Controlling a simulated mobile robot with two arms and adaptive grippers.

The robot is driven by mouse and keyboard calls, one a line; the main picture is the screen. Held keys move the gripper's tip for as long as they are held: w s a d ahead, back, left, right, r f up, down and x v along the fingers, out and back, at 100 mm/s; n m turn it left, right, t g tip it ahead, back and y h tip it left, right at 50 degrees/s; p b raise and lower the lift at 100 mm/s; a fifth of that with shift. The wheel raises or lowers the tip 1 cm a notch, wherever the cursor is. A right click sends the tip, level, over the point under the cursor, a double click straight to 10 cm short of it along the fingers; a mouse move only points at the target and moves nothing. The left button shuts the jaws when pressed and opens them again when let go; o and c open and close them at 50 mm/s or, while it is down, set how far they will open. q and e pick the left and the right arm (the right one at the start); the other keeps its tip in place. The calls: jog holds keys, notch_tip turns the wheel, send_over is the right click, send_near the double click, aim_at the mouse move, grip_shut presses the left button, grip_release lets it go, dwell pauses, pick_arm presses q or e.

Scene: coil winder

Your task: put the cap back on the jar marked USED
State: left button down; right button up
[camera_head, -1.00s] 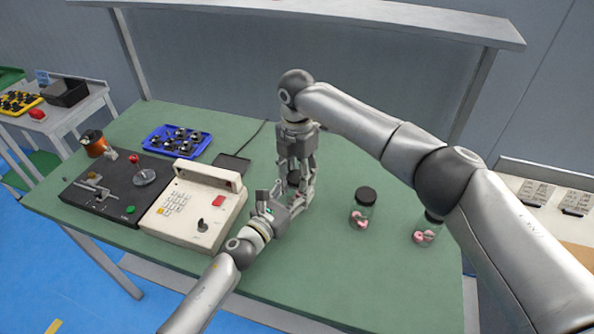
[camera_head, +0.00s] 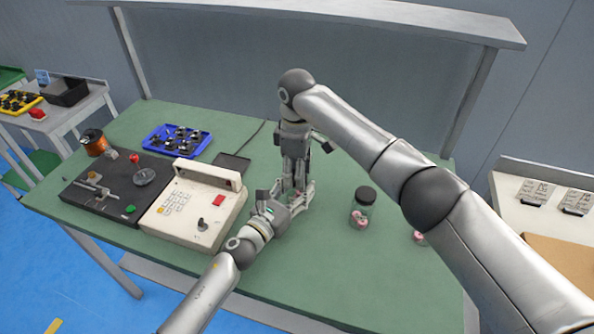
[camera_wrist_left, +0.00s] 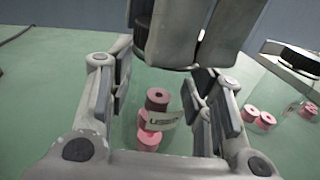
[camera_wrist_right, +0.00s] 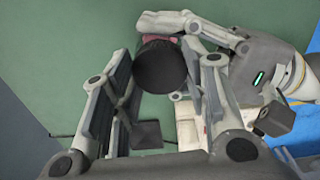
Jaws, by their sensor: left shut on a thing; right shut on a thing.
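The jar with a label that partly reads as USED (camera_wrist_left: 152,125) stands between my left gripper's fingers, with several pink spools inside. My left gripper (camera_head: 296,200) comes in low from the left and is shut on this jar. My right gripper (camera_head: 296,182) points down from above and is shut on the black cap (camera_wrist_right: 160,66). In the right wrist view the cap is over the jar, and a bit of pink shows past its edge. I cannot tell whether the cap touches the jar's rim. The fingers hide most of the jar in the head view.
A capped jar (camera_head: 361,212) with pink spools stands right of my grippers. Another jar (camera_head: 419,238) is mostly hidden by my right arm. The cream keypad unit (camera_head: 188,210), black winder (camera_head: 112,184) and blue tray (camera_head: 177,140) are left. The green table's front is clear.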

jog(key=m, duration=1.3)
jog(key=o, duration=1.1)
jog(key=shift+r, duration=2.25)
jog(key=shift+c, duration=0.2)
